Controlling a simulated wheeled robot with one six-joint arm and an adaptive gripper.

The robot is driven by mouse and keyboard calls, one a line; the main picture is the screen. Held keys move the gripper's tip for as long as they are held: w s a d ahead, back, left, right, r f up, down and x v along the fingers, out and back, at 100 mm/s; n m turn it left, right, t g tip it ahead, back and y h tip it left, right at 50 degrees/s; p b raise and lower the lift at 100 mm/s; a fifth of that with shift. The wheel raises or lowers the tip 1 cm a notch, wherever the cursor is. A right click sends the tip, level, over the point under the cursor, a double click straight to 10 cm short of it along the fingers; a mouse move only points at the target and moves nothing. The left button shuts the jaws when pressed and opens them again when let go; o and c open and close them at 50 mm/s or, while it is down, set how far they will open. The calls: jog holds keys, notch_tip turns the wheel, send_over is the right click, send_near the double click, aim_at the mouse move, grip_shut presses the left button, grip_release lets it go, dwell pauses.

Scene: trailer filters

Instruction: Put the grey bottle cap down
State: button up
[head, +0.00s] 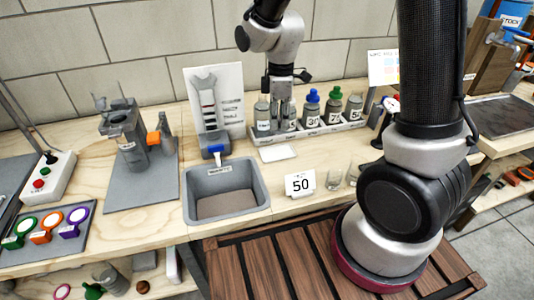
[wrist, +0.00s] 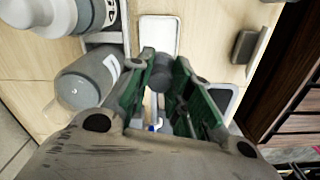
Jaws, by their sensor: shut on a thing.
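My gripper (wrist: 162,66) is shut on the grey bottle cap (wrist: 162,76), a small dark grey cylinder between the green-lined fingers in the wrist view. In the head view my gripper (head: 276,108) is over the left part of the bottle rack, and the cap cannot be made out there. A white pad (wrist: 158,35) shows just beyond the cap; in the head view this pad (head: 279,153) lies flat and empty in front of the rack.
The rack (head: 322,130) holds several labelled bottles, including one with a blue cap (head: 313,97) and one with a green cap (head: 335,93).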

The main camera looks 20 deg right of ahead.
aim_at(278, 153)
notch_tip(278, 153, down, 10)
jog(key=shift+w+r, duration=0.1)
jog(key=shift+r, duration=0.1)
jog(key=shift+f, duration=0.1)
jog(key=o, duration=0.7)
